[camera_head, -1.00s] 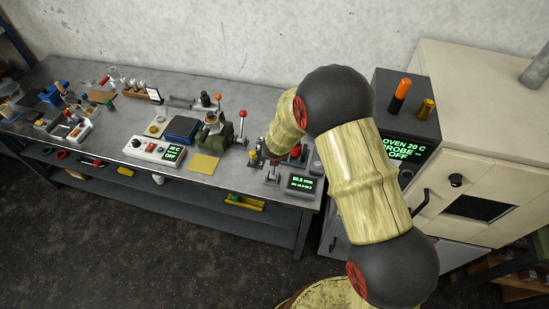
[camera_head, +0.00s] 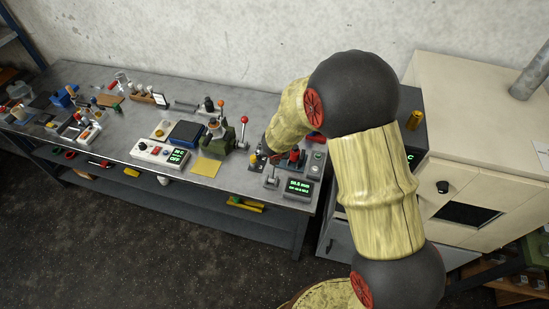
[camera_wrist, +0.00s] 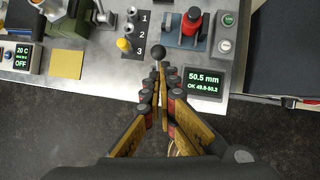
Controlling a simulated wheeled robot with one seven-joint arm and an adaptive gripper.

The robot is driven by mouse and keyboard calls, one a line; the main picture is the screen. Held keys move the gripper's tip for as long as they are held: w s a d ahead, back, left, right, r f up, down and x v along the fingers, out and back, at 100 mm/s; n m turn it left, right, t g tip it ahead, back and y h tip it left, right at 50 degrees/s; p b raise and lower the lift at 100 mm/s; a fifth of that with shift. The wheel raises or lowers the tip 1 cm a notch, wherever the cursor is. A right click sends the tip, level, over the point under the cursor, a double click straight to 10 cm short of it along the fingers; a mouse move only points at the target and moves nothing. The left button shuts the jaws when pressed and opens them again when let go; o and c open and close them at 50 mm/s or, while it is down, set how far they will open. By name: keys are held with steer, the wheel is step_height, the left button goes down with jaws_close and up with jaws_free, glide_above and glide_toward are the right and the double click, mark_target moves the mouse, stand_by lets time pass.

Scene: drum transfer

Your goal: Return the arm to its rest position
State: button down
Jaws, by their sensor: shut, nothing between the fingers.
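My arm (camera_head: 375,180) rises across the right half of the head view and bends down to the left over the bench. In the wrist view my gripper (camera_wrist: 160,78) is shut and empty, its fingertips close together. The fingertips point at a black ball knob (camera_wrist: 158,53) at the front edge of the bench. I cannot tell whether they touch it. In the head view the gripper is mostly hidden by the arm.
The steel bench (camera_head: 100,133) holds a gauge display (camera_head: 299,187), a red-topped device (camera_wrist: 191,22), a numbered yellow-and-grey block (camera_wrist: 123,44), a green machine (camera_head: 222,134) and a white control box (camera_head: 160,152). A cream oven (camera_head: 460,110) stands at the right. Floor in front is clear.

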steer(key=shift+r, duration=0.45)
stand_by(0.3)
